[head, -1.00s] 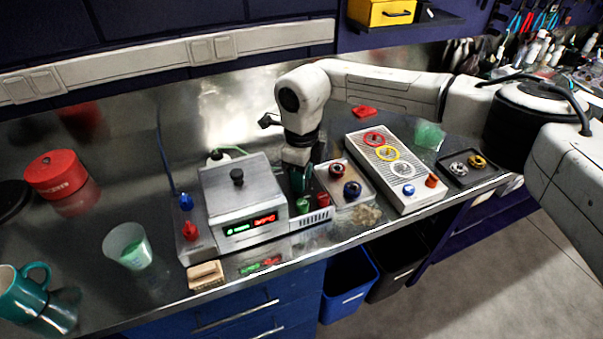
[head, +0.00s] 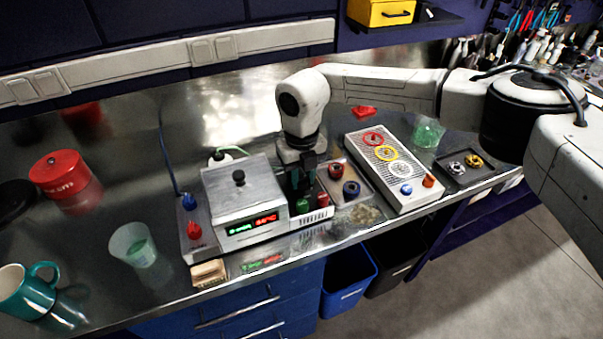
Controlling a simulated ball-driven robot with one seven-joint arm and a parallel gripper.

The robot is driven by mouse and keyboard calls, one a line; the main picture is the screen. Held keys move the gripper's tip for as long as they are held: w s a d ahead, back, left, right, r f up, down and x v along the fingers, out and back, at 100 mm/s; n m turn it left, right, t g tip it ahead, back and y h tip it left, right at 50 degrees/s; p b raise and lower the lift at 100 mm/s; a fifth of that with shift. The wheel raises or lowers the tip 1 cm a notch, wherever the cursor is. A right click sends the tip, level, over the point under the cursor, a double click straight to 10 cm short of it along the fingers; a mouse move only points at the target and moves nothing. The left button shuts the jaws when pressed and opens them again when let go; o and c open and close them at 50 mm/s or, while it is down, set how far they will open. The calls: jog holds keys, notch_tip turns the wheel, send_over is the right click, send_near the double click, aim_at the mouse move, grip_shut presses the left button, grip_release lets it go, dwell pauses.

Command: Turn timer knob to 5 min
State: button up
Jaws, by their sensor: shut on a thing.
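The ultrasonic-type bath with a grey lid (head: 240,185) stands mid-bench. Its front display (head: 252,224) has green and red digits; the green ones look like "0 min" but are small. To its right, a control panel (head: 311,217) carries a green knob (head: 302,206) and a red knob (head: 323,199). My gripper (head: 301,194) points down over the green knob and is shut on it. The fingers hide part of the knob, so its pointer cannot be read.
Left of the bath is a box with a blue and a red knob (head: 194,231).

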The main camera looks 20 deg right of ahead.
aim_at(301, 177)
jog(key=shift+w+r+m, duration=0.1)
jog(key=shift+w+m, duration=0.05)
jog(key=shift+m, duration=0.15)
dwell(0.4)
jog(key=o, duration=0.8)
jog(key=shift+c, duration=0.2)
jog(key=shift+r, duration=0.1)
notch_tip(301, 177, up, 10)
jog(key=b, duration=0.2)
jog(key=shift+r, duration=0.25)
